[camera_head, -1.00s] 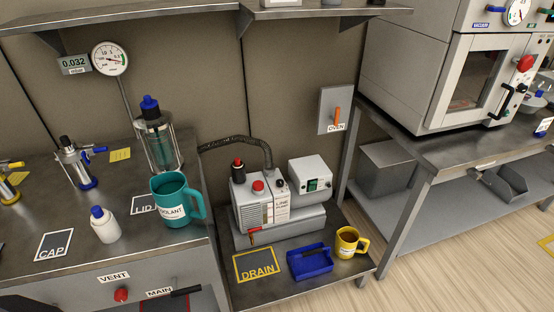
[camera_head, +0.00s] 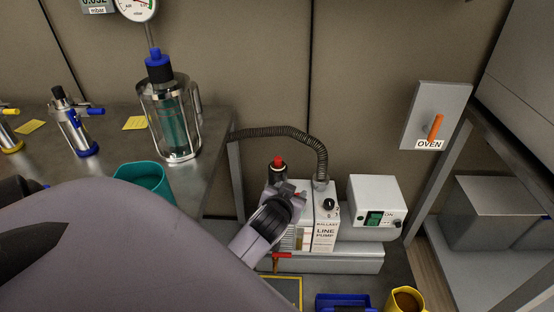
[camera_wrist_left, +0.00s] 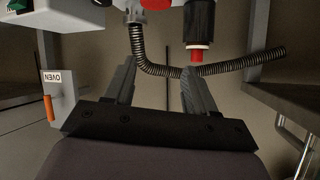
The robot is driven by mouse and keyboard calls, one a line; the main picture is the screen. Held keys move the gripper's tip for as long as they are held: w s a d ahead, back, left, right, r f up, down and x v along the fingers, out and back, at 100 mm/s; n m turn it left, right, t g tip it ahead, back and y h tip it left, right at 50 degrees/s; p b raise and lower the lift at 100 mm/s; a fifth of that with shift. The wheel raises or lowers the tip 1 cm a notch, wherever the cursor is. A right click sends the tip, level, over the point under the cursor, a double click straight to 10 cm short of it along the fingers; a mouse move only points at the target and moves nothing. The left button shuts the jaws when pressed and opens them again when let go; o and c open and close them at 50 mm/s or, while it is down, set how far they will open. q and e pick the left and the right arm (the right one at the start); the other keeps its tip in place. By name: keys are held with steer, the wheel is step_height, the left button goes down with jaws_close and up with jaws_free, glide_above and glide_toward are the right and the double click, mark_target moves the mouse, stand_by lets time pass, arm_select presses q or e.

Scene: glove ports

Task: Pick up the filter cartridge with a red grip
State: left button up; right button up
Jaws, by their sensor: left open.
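The filter cartridge with a red grip (camera_head: 278,170) stands upright on the line pump, a black cylinder with a red top. In the left wrist view the picture is upside down, and the cartridge (camera_wrist_left: 200,22) hangs from the top edge with its red grip pointing down. My left gripper (camera_head: 291,200) is in front of the pump, just below and right of the cartridge in the head view. In the wrist view its two fingers (camera_wrist_left: 160,75) are apart with nothing between them. The cartridge is beyond the right-hand finger there. My right gripper is not seen.
The line pump (camera_head: 325,225) has a black ribbed hose (camera_head: 280,131) arching behind the cartridge. A white switch box (camera_head: 376,203) sits to its right. A teal mug (camera_head: 143,178) and a glass vessel with a blue cap (camera_head: 172,120) stand on the left bench.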

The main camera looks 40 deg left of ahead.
mark_target(278, 161)
arm_select(q)
steer(key=w+a+n+y+b, duration=0.1)
steer(key=w+a+n+b, duration=0.1)
steer(key=a+b, duration=0.1)
steer(key=w+a+n+g+y+b, duration=0.1)
steer(key=w+a+n+y+b, duration=0.1)
steer(key=a+b, duration=0.1)
steer(key=w+a+n+g+y+b, duration=0.1)
steer(key=w+a+n+b, duration=0.1)
steer(key=a+b, duration=0.1)
steer(key=shift+w+a+f+n+y, duration=0.1)
steer(key=shift+w+a+n+y, duration=0.25)
steer(key=shift+a, duration=0.25)
steer(key=shift+f+b+x, duration=0.2)
steer(key=shift+b+x, duration=0.4)
steer(key=shift+x, duration=0.7)
steer(key=shift+f+b+x, duration=0.2)
steer(key=shift+b+x, duration=0.4)
steer(key=shift+x, duration=0.65)
steer(key=shift+d, duration=0.15)
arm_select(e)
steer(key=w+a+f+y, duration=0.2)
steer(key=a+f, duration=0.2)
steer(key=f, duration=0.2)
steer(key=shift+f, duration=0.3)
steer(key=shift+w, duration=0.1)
arm_select(q)
steer(key=shift+g, duration=0.3)
jaws_close()
